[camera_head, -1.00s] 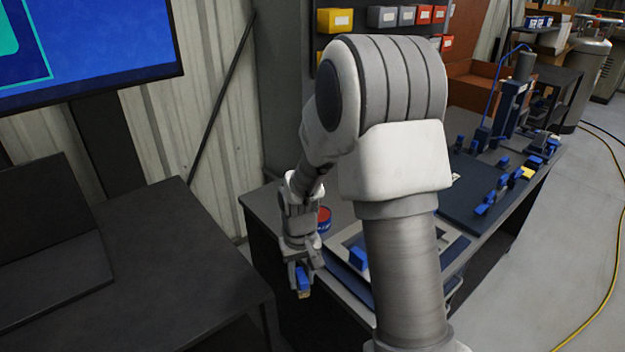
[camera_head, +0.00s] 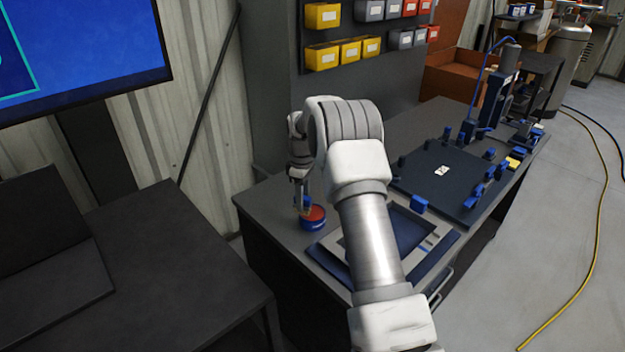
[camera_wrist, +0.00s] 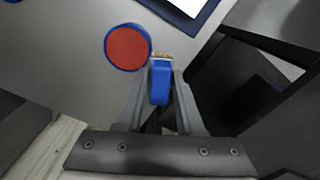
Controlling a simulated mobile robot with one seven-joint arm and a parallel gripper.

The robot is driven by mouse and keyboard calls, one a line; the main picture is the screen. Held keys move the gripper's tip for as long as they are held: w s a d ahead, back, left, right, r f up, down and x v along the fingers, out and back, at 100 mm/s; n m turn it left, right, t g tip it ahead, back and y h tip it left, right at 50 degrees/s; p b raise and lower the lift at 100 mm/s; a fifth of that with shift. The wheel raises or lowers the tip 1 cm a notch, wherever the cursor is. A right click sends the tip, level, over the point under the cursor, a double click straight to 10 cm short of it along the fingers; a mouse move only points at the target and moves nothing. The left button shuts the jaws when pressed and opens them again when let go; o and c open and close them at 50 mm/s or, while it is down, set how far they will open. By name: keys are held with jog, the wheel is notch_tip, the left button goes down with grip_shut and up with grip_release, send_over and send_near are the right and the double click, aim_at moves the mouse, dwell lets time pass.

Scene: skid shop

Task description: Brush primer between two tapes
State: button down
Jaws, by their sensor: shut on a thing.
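My gripper (camera_wrist: 160,72) is shut on a blue-handled brush (camera_wrist: 160,86). Its short tan bristles (camera_wrist: 162,56) point away from the jaws. A round blue tin (camera_head: 313,224) with a red top surface stands on the bench. In the wrist view the tin (camera_wrist: 128,47) is just left of the bristles; I cannot tell whether they touch. In the head view my gripper (camera_head: 304,206) is at the tin, partly in front of it. A light grey frame (camera_head: 348,256) lies on a dark blue mat right of the tin, with small blue marks (camera_head: 427,246) at its right side. My arm hides part of it.
The grey bench (camera_head: 262,207) runs back to a dark fixture plate (camera_head: 440,175) with several blue clamps. A blue block (camera_head: 419,204) is at the frame's far edge. A dark table (camera_head: 150,260) stands left, across a gap. Yellow bins (camera_head: 323,56) hang behind.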

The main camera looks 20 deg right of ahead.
jog(key=shift+w+d+r+n+p, duration=0.55)
jog(key=shift+w+d+r+n, duration=0.15)
jog(key=shift+w+d+n, duration=1.4)
jog(key=shift+s+f+b, duration=0.1)
jog(key=shift+f+b, duration=1.65)
jog(key=shift+f, duration=1.2)
jog(key=shift+f+b, duration=0.3)
jog(key=shift+f, duration=0.25)
notch_tip(320, 180, up, 7)
jog(key=p, duration=0.4)
